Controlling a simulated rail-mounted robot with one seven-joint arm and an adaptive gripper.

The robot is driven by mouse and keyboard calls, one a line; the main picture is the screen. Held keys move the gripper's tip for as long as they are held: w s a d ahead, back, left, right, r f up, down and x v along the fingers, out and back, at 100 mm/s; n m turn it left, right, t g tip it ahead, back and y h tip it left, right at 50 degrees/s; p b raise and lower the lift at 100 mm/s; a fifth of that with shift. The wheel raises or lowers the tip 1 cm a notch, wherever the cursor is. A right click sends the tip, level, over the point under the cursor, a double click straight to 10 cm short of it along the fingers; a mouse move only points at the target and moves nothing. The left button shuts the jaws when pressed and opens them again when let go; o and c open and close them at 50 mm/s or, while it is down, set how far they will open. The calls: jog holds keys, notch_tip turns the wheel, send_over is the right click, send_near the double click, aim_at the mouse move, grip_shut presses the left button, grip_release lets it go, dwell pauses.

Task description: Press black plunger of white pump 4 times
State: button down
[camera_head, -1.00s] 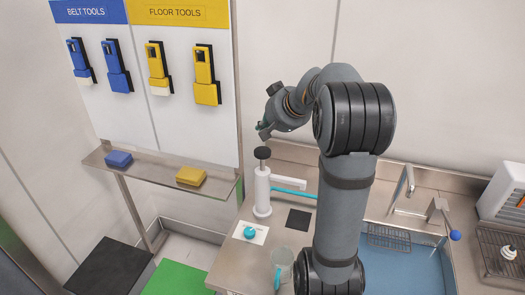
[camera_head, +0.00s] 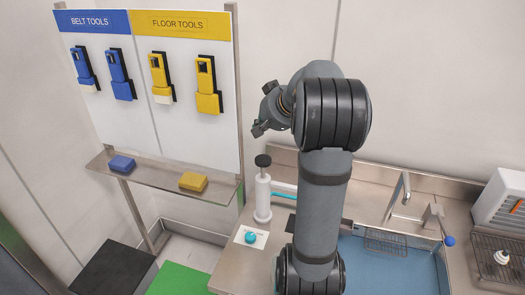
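The white pump (camera_head: 262,196) stands upright on the steel counter. Its black plunger knob (camera_head: 263,160) sits on a short stem raised above the white cylinder. My gripper (camera_head: 258,129) is above the knob and slightly to its left, with a visible gap between them. The gripper is small and dark in this view, and its fingers cannot be made out clearly. My arm hides part of the pump's side outlet and the blue tube (camera_head: 285,190).
A white card with a turquoise round object (camera_head: 250,237) lies in front of the pump. A shelf (camera_head: 140,172) with blue and yellow blocks is at left.

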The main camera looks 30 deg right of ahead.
jog(key=shift+s+d+r+n, duration=0.1)
jog(key=shift+s+d+n, duration=0.3)
jog(key=shift+d, duration=0.05)
jog(key=shift+a, duration=0.1)
jog(key=b, duration=0.6)
send_over(264, 160)
notch_tip(264, 160, down, 8)
jog(key=shift+r, duration=0.1)
jog(key=shift+f+b, duration=0.55)
jog(key=shift+b, duration=0.4)
